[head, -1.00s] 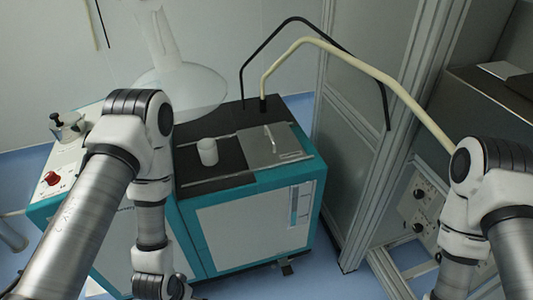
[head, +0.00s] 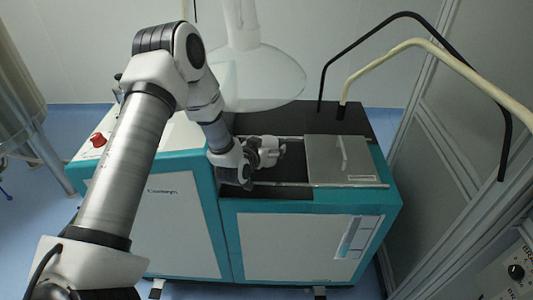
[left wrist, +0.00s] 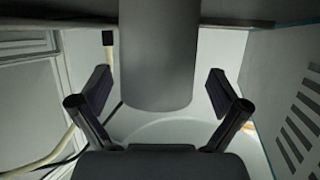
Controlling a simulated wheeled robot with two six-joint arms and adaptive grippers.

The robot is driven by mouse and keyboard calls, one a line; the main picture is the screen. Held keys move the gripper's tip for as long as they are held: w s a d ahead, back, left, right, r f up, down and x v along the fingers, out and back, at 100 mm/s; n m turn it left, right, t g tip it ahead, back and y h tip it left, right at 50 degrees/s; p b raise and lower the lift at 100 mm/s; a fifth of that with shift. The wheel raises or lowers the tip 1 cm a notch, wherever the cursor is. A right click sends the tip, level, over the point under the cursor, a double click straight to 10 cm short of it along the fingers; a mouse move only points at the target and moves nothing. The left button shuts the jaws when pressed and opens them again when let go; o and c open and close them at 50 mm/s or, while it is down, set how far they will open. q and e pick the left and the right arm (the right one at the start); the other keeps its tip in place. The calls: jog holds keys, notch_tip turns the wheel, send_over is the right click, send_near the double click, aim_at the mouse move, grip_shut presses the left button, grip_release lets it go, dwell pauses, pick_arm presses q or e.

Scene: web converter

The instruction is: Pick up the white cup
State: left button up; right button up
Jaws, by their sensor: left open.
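The white cup (left wrist: 156,55) looks like a plain, shaded grey cylinder in the left wrist view. It hangs down from the top of that picture, between the two fingers of my left gripper (left wrist: 159,88). The fingers are open, with a visible gap on each side of the cup. In the head view my left gripper (head: 268,152) is low over the dark top of the machine, left of the metal plate. There the cup cannot be told apart from the gripper in front of it. My right gripper is out of view.
The teal-and-white machine (head: 290,240) has a metal plate with a handle (head: 340,160) right of the gripper. A clear hood (head: 262,80) hangs behind. Black and cream bent tubes (head: 440,45) rise at the right. A red knob (head: 98,140) is at the left.

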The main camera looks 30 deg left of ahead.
pick_arm(q)
jog(key=shift+d+r, duration=0.2)
jog(key=shift+d, duration=0.05)
jog(key=shift+a+f, duration=0.1)
jog(key=shift+f, duration=0.05)
jog(key=c, duration=1.2)
jog(key=shift+r, duration=0.2)
